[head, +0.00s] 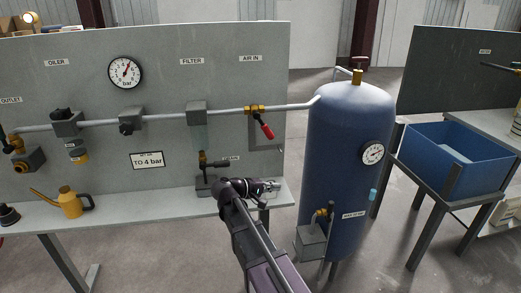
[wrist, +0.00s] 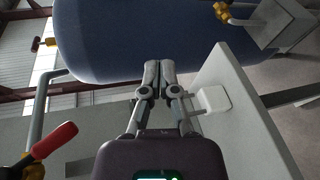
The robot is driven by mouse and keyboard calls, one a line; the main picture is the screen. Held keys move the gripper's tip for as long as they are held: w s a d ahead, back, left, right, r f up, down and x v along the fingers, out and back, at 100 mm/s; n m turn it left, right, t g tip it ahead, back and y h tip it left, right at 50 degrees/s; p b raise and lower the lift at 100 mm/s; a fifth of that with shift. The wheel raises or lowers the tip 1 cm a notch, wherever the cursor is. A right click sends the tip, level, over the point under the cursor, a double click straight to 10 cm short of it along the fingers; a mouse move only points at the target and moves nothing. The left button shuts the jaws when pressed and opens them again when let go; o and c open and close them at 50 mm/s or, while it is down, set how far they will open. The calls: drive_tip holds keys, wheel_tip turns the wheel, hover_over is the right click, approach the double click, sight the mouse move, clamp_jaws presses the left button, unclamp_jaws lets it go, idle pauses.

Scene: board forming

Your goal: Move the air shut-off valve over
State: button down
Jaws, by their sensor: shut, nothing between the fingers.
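The air shut-off valve (head: 254,109) is a brass body on the grey pipe under the AIR IN sign. Its red-gripped handle (head: 266,129) slants down and to the right from the body. In the wrist view the red handle (wrist: 53,140) shows at the lower left, with brass (wrist: 24,166) beside it. My gripper (head: 275,186) is below the valve, near the bench's right end, apart from the handle. In the wrist view my gripper (wrist: 158,77) has its fingers together with nothing between them, and the blue tank (wrist: 110,40) lies beyond.
The blue tank (head: 345,185) with a gauge stands close to the right of my gripper. The grey panel (head: 215,65) carries the pipe, filter and oiler. The bench (head: 140,206) holds a yellow oil can (head: 71,204). A blue bin (head: 450,165) stands at the right.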

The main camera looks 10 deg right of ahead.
sight(263, 126)
drive_tip(key=w+a+r+n+t+h+b, duration=0.1)
drive_tip(key=w+a+r+t+h+b, duration=0.1)
drive_tip(key=a, duration=0.5)
drive_tip(key=w+a+r+n+t+h+b, duration=0.1)
drive_tip(key=w+a+r+t+h+b, duration=0.2)
drive_tip(key=a, duration=0.4)
drive_tip(key=w+r+h+b, duration=0.1)
drive_tip(key=w+h, duration=0.1)
drive_tip(key=shift+h+b, duration=0.3)
drive_tip(key=shift+b, duration=0.1)
drive_tip(key=shift+w+r, duration=0.1)
drive_tip(key=shift+w, duration=0.05)
drive_tip(key=p+x, duration=0.7)
drive_tip(key=x, duration=0.7)
drive_tip(key=shift+a+n+b, duration=0.15)
drive_tip(key=shift+n+b, duration=0.15)
drive_tip(key=shift+b, duration=0.05)
